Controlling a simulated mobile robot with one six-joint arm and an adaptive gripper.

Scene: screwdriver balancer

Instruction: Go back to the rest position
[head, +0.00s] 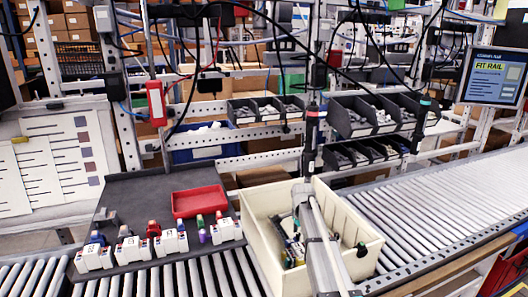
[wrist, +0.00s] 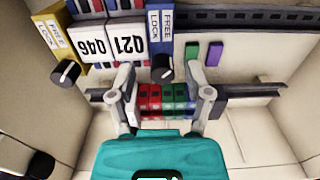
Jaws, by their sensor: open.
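My gripper (wrist: 160,78) is open in the wrist view, with one finger on each side of a row of small red and green terminal blocks (wrist: 162,98) on a dark rail. I cannot tell how far the fingertips are above the rail. Its teal body fills the lower middle of that view. In the head view my arm reaches down over the cream bin (head: 262,262), and my gripper is mostly hidden there.
Near the rail are white label blocks (wrist: 105,40) and black knobs (wrist: 163,68); cream walls stand close around. Left of the bin, a dark mat holds a red tray (head: 199,201) and several white parts (head: 133,250). A dark tool (head: 312,130) hangs above the bin.

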